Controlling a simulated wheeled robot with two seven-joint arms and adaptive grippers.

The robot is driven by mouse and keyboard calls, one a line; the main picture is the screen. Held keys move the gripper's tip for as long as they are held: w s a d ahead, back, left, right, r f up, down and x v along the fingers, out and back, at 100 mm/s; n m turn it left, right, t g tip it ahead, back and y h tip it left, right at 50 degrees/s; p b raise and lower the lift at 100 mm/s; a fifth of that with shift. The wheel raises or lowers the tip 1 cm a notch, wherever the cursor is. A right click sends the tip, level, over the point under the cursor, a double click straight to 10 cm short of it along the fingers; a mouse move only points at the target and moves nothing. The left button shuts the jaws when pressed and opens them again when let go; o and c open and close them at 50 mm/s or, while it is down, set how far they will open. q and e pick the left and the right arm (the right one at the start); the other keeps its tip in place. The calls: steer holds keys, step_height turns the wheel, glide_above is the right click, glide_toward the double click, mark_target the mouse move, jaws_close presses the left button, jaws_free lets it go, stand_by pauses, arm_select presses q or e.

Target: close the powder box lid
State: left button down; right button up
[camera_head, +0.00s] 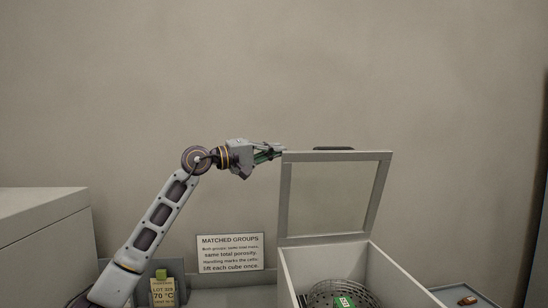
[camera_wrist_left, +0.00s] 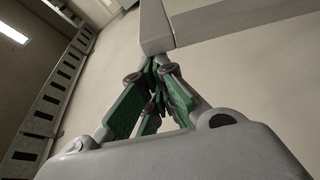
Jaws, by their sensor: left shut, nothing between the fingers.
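The powder box (camera_head: 405,285) stands at the lower right with its lid (camera_head: 383,185) raised upright. The lid is a grey frame around a pale panel, with a dark handle (camera_head: 334,149) on its top edge. My left gripper (camera_head: 281,151) is shut and empty, beside the lid's upper left corner; I cannot tell if it touches. In the left wrist view the green-padded fingers (camera_wrist_left: 157,75) are together, close to a grey bar (camera_wrist_left: 156,25) that looks like the lid's frame. My right gripper is not in view.
Inside the box sits a wire basket (camera_head: 322,295) with a green labelled item (camera_head: 344,302). A sign (camera_head: 230,253) and a yellow lot tag (camera_head: 163,292) stand left of the box. A grey cabinet (camera_head: 40,240) is at far left. A tray (camera_head: 462,294) with a small orange-brown object (camera_head: 468,300) lies right.

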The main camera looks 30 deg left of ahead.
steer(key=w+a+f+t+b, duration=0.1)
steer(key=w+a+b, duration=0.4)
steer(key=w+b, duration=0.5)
arm_select(q)
steer(key=s+d+f+m+h+b, duration=0.2)
steer(key=s+d+f+m+b, duration=0.3)
steer(key=s, duration=0.4)
steer(key=s+d+f+m+h+b, duration=0.1)
steer(key=s+d+f+m+b, duration=0.4)
steer(key=s+d+f+b, duration=0.2)
steer(key=shift+s+f+m+g+h+b, duration=0.35)
steer(key=shift+s+f+b, duration=0.2)
steer(key=shift+s+f, duration=0.4)
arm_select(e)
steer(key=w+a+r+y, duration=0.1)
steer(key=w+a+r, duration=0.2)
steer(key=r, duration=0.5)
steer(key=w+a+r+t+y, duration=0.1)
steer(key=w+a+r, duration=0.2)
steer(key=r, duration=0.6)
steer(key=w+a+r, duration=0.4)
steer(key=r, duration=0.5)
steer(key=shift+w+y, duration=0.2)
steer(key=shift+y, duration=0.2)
